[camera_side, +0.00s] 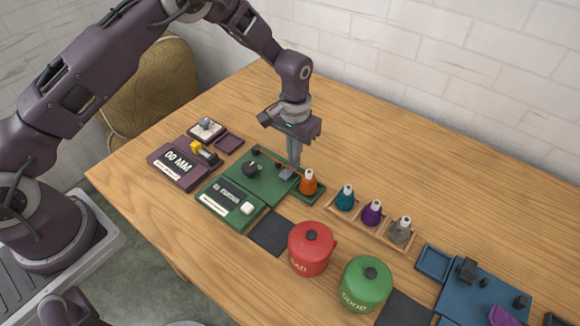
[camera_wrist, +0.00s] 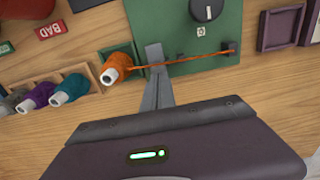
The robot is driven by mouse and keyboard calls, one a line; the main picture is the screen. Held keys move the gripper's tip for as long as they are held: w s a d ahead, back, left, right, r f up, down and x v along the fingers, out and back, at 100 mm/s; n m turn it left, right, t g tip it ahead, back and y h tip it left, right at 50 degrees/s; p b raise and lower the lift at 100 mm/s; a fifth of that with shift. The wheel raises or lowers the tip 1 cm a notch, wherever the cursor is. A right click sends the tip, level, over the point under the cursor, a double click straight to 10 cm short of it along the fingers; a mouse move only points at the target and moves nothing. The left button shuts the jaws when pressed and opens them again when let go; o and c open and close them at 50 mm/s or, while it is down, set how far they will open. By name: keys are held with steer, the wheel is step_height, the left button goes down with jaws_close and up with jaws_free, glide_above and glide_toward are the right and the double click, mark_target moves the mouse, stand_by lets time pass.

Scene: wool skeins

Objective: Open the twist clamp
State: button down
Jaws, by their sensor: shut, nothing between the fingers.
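The green board (camera_side: 265,184) carries a black knob (camera_side: 251,168), which also shows in the wrist view (camera_wrist: 206,9). A small black post (camera_wrist: 228,47) stands near the board's edge. A thin orange strand runs from it to the orange skein (camera_side: 308,181). Contact cannot be told.
A wooden rack (camera_side: 385,237) with teal, purple and grey skeins stands right of the board. A red pot (camera_side: 311,249) and a green pot (camera_side: 366,284) stand in front. A purple display panel (camera_side: 178,164) is at left, a blue board (camera_side: 485,312) at right.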

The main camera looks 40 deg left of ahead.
steer(key=shift+f, duration=0.4)
steer(key=shift+r, duration=3.5)
steer(key=s+a+r+t, duration=0.1)
steer(key=s+a+r, duration=0.1)
steer(key=s+r, duration=0.65)
steer(key=s+a+r+t, duration=0.2)
steer(key=s+a+r, duration=0.15)
steer(key=r, duration=1.05)
steer(key=s+a+r+t, duration=0.1)
steer(key=s+a+t, duration=0.1)
steer(key=s, duration=1.8)
steer(key=shift+r+t, duration=0.3)
steer(key=shift+r, duration=0.1)
